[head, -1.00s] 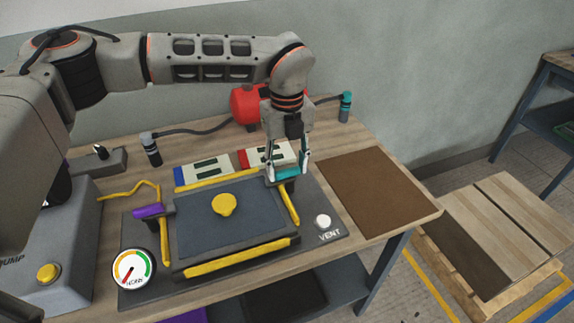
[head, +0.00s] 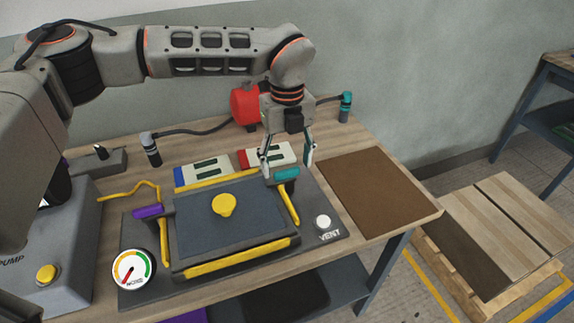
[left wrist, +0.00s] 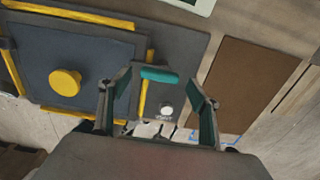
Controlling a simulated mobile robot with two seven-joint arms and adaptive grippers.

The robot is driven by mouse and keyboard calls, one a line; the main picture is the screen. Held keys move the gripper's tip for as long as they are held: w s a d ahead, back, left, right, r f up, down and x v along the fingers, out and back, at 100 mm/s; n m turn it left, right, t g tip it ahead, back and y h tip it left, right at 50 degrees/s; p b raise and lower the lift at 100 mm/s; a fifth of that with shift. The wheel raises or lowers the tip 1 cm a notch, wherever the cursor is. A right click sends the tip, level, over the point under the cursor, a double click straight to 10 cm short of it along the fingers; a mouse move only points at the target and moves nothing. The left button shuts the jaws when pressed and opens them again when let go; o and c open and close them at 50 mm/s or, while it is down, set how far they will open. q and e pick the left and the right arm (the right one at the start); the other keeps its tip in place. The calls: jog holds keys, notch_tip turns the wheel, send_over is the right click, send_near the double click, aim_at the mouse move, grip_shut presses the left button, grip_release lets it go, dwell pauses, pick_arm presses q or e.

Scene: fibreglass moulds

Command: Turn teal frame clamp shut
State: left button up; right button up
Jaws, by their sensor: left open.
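The teal frame clamp (head: 287,173) is a short bar at the right rear of the mould frame, by the top of the yellow right edge strip. It lies nearly level, crosswise to that strip. It also shows in the left wrist view (left wrist: 159,75), between the spread fingers. My left gripper (head: 288,161) is open and points down just above the clamp, one finger to each side; no grip on the bar shows. In the left wrist view my left gripper (left wrist: 160,87) is empty. My right gripper is not in view.
The dark frame plate (head: 205,235) has a yellow knob (head: 224,204) and a purple clamp (head: 147,211) on its left. A gauge (head: 132,268) and a white vent button (head: 323,222) sit in front. A red tank (head: 247,104) stands behind. A brown sheet (head: 375,190) lies right.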

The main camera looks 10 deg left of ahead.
pick_arm(q)
notch_tip(320, 180, up, 11)
jog(key=shift+f, duration=0.2)
dwell(0.4)
